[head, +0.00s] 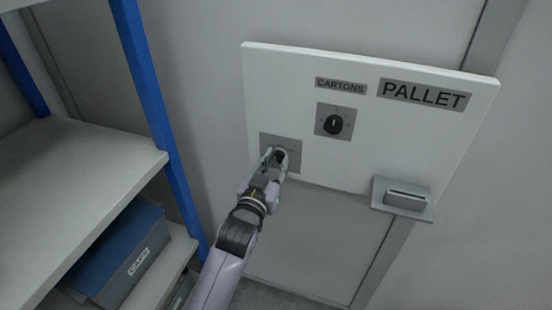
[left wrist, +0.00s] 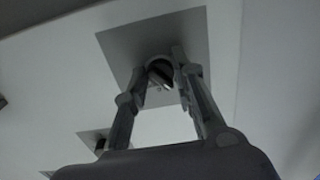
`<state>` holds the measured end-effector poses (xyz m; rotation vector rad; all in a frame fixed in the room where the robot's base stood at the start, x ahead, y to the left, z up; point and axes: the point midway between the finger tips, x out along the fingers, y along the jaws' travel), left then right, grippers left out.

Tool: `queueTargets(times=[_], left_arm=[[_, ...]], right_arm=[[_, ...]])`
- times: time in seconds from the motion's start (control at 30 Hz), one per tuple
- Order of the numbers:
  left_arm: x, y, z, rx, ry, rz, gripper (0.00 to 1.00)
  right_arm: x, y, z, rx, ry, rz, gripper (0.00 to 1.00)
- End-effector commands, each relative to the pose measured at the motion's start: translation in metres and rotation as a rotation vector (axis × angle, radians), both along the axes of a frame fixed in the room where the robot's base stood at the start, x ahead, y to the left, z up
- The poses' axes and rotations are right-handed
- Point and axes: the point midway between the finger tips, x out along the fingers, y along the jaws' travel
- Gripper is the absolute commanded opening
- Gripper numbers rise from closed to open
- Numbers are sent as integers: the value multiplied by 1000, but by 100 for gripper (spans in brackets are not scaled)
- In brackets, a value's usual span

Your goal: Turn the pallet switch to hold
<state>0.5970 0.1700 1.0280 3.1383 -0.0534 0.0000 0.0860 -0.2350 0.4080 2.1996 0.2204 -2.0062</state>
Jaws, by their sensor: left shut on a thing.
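A white panel (head: 400,140) on the wall carries two rotary switches on grey square plates. My left gripper (head: 280,158) is shut on the dark knob (left wrist: 161,73) of the lower-left switch, in front of its plate (head: 292,144). In the left wrist view the fingers (left wrist: 160,70) stand on either side of this knob, which partly hides between them. No label shows at this switch. The other switch (head: 334,122) has a black knob, with a small mark pointing up, under a CARTONS label (head: 341,86). A larger PALLET label (head: 424,95) is at the upper right. My right gripper is not in view.
A grey holder (head: 402,194) juts out at the panel's lower right. A shelf rack with a blue post (head: 150,100) stands at the left, close to my left arm. A blue bin marked CAPS (head: 125,250) sits on its lower shelf.

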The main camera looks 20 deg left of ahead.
Motion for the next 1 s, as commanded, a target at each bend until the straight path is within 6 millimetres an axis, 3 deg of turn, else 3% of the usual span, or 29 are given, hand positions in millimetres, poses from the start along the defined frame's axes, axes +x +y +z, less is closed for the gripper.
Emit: queueTargets(times=[0.5, 1.0], left_arm=[[0, 1, 2, 418, -13, -1, 0], [0, 1, 1, 587, -22, -1, 0]], right_arm=[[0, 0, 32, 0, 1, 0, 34], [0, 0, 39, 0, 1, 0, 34]])
